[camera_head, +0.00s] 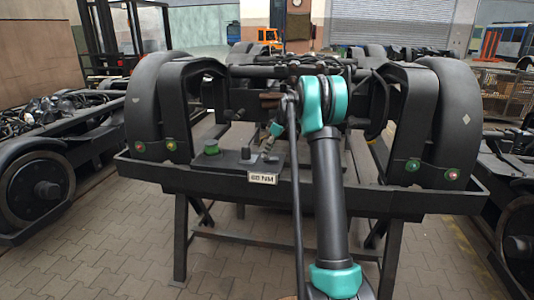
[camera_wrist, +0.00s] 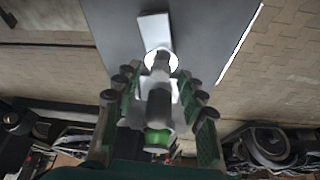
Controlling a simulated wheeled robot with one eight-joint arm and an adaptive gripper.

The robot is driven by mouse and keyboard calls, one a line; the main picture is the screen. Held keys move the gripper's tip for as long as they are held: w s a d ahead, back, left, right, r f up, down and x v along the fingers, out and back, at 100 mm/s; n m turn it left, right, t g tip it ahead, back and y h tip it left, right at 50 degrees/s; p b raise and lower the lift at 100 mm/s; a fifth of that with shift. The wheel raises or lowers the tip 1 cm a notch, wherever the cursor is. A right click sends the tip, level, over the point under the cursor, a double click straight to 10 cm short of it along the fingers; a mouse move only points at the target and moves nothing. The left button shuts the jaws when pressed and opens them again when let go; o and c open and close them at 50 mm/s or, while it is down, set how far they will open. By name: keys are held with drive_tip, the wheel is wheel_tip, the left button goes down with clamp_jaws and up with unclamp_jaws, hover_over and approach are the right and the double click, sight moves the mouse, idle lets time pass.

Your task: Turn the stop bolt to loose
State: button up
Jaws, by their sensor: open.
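My gripper shows in the wrist view (camera_wrist: 158,125), its two green-padded fingers spread apart. Between them is a grey cylindrical part with a green band (camera_wrist: 158,138); I cannot tell whether they touch it. Beyond it are a bright ring (camera_wrist: 160,63) and a pale block (camera_wrist: 153,30) over a dark flat surface. In the head view, my gripper (camera_head: 270,145) is small and partly dark against the bogie, above the front tray. A green knob (camera_head: 211,147) and a dark knob (camera_head: 246,153) stand on the tray to its left. I cannot tell which part is the stop bolt.
The tray (camera_head: 350,200) runs across the front of the bogie (camera_head: 160,100) and carries a "65 NM" plate (camera_head: 262,178). Other bogies stand left (camera_head: 60,150) and right (camera_head: 515,220). Paved floor (camera_head: 120,250) is open in front. An orange forklift (camera_head: 270,38) is behind.

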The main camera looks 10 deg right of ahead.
drive_tip(key=v, duration=1)
drive_tip(key=shift+r, duration=0.15)
drive_tip(key=shift+s+d, duration=0.1)
drive_tip(key=s+a+f+m+h, duration=0.1)
drive_tip(key=s+f+m, duration=0.3)
drive_tip(key=s, duration=1.2)
drive_tip(key=s+f+m+t+h, duration=0.1)
drive_tip(key=s+f+m, duration=0.3)
drive_tip(key=s, duration=1.3)
drive_tip(key=s+a+f+m+t+h, duration=0.1)
drive_tip(key=s+f+m, duration=0.3)
drive_tip(key=s+f, duration=0.7)
drive_tip(key=s, duration=0.5)
drive_tip(key=shift+s+a+h, duration=0.25)
drive_tip(key=shift+a+h, duration=0.05)
drive_tip(key=shift+h, duration=0.1)
